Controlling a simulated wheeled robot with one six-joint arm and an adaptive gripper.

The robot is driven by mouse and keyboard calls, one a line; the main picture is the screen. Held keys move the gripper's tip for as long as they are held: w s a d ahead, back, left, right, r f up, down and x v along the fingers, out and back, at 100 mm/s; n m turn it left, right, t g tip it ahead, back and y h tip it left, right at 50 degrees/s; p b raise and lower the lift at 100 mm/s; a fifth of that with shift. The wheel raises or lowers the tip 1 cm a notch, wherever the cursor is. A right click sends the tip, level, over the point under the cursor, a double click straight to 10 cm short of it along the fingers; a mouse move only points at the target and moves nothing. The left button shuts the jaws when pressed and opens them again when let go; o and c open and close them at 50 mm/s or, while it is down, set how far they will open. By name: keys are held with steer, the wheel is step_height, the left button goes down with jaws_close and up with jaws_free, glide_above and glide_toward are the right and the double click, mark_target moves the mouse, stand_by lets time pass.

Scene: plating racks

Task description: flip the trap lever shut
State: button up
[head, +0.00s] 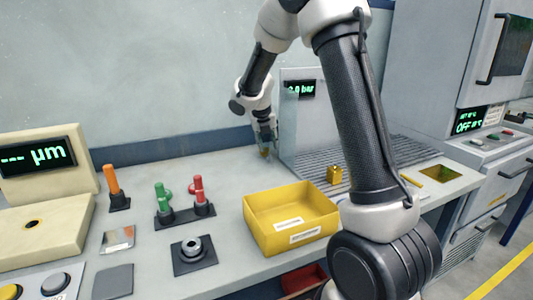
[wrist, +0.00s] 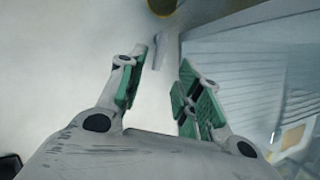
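My gripper (head: 265,140) is at the back of the bench, pointing down, left of the grey cabinet with the pressure display. In the wrist view my gripper (wrist: 163,72) has its green-padded fingers apart with nothing between the pads. A small thin grey piece (wrist: 156,52), which looks like the trap lever, stands just beyond the fingertips. A dark round part with a yellowish rim (wrist: 162,6) is cut off at the top edge. In the head view a small brass-coloured part (head: 264,152) shows beneath the fingers. The lever itself cannot be made out there, and its position is unclear.
The grey cabinet (head: 302,120) and its slatted surface (wrist: 235,75) lie close on the right. A yellow tray (head: 262,240), a brass block (head: 334,175) and red and green handled tools (head: 198,190) stand nearer the front. The bench left of my gripper is clear.

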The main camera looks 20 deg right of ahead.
mark_target(270, 157)
steer(key=shift+n, duration=0.3)
steer(key=x, duration=0.7)
steer(key=shift+w+f, duration=0.15)
steer(key=shift+f, duration=0.2)
jaws_close()
